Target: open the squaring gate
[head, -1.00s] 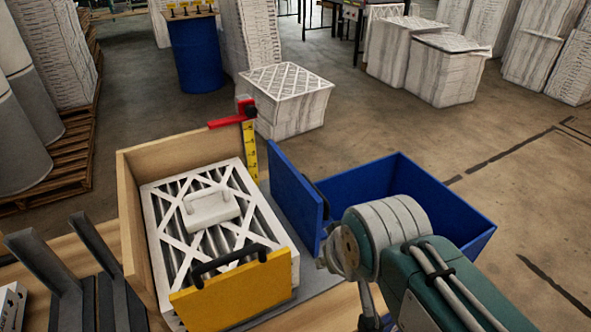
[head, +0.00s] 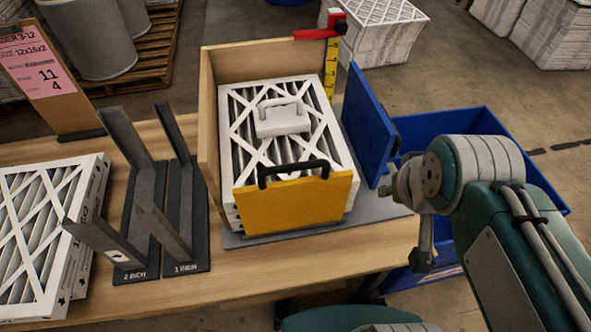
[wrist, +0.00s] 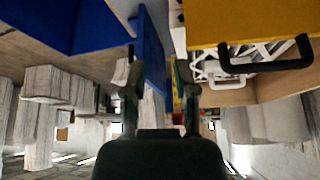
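A yellow panel (head: 297,203) with a black handle stands upright at the near side of a wooden box (head: 208,115). A blue panel (head: 368,125) stands at its right side, a black handle partly showing on its outer face. I cannot tell which panel is the squaring gate. Stacked white pleated filters (head: 245,150) lie between them, with a white handled block (head: 282,118) on top. My gripper (wrist: 158,90) is open and empty in the wrist view, the blue panel (wrist: 151,55) beyond its fingers. In the head view my wrist is right of the blue panel; contact cannot be told.
A blue bin (head: 460,122) stands behind my arm at the right. Dark upright racks (head: 160,195) and another filter (head: 45,235) are on the wooden table at left. A red piece (head: 322,32) and yellow ruler are at the box's far corner.

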